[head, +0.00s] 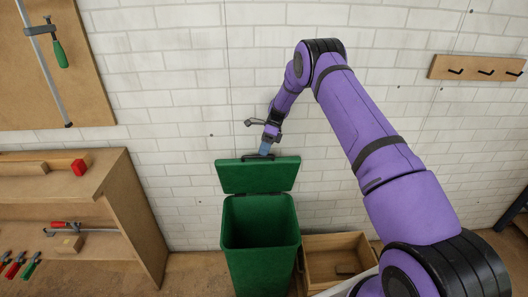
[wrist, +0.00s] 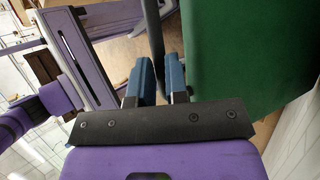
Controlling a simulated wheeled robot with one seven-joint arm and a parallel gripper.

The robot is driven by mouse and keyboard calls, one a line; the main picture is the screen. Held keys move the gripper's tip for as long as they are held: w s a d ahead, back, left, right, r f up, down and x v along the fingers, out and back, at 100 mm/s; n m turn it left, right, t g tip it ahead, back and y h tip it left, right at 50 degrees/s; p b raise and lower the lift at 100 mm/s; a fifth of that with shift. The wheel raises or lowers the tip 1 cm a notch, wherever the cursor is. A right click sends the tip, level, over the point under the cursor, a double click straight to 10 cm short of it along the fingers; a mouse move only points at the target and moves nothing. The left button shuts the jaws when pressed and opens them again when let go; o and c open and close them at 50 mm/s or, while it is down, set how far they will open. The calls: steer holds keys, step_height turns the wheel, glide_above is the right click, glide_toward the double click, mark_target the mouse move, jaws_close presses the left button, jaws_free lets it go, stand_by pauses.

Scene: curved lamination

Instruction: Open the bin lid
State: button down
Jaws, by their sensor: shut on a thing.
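The green bin (head: 262,250) stands on the floor against the white brick wall, and its dark inside shows from above. Its lid (head: 258,176) is raised at the back of the bin, tilted up toward the wall. A dark handle (head: 247,158) sits on the lid's upper edge. My gripper (head: 265,151) is at this handle, shut on it. In the wrist view, the blue fingers of my gripper (wrist: 158,68) are on either side of the dark handle bar (wrist: 153,28). The green lid (wrist: 250,50) fills the right side there.
An open wooden crate (head: 335,260) stands just right of the bin. A wooden shelf unit (head: 130,205) with clamps is at the left. A peg rail (head: 475,68) hangs on the wall at the upper right. Some floor is clear between shelf and bin.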

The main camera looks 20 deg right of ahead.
steer(key=c, duration=1.4)
jaws_free()
steer(key=shift+r, duration=0.1)
steer(key=shift+r, duration=0.3)
step_height(320, 180, up, 3)
steer(key=shift+f, duration=0.1)
steer(key=s+a+r, duration=0.1)
steer(key=s, duration=1.5)
steer(key=shift+a+r, duration=0.15)
steer(key=shift+r, duration=0.05)
